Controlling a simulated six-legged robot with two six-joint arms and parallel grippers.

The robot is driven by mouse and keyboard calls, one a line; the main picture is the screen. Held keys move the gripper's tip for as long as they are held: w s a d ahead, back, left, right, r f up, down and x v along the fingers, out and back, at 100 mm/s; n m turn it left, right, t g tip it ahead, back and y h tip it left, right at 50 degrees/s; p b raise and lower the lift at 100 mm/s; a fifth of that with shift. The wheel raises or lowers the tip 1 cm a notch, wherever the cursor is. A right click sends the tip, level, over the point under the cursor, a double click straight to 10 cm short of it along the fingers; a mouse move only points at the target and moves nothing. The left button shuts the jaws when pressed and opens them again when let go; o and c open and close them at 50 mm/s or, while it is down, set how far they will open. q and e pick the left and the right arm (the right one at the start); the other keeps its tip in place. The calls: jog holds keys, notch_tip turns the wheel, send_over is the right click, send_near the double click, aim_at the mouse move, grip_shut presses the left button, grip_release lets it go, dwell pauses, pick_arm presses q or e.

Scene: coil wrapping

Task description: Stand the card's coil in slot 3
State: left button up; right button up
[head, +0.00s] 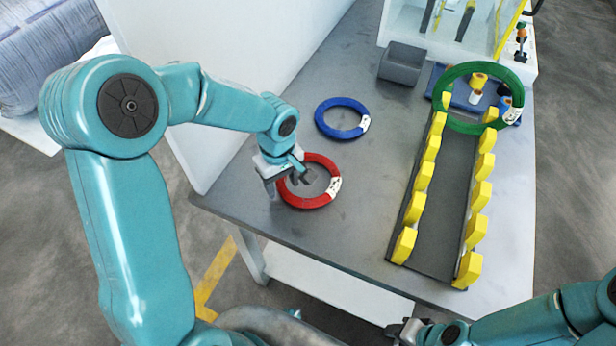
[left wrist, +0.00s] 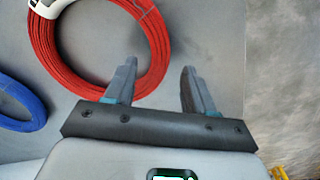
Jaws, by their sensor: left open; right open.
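A red coil (head: 318,201) with a white tag lies flat on the grey table (head: 262,215). A blue coil (head: 322,122) lies flat behind it. A green coil (head: 441,79) stands upright at the far end of a dark rack (head: 444,200) with two rows of yellow blocks. The rack's nearer gaps hold no coil. My left gripper (head: 290,183) is open over the red coil. In the left wrist view (left wrist: 158,80), one finger overlaps the red coil's ring (left wrist: 60,70) and the other is outside it. My right gripper (head: 395,328) is at the bottom edge. I cannot make out the card.
A blue tray (head: 462,97) with small parts is at the rack's far end. A white wall panel (head: 215,60) borders the table's left side. The table between the red coil and the rack is clear.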

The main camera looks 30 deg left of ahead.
pick_arm(q)
jog(key=shift+w+f, duration=0.1)
jog(key=shift+f, duration=0.75)
grip_shut()
jog(key=shift+r, duration=0.1)
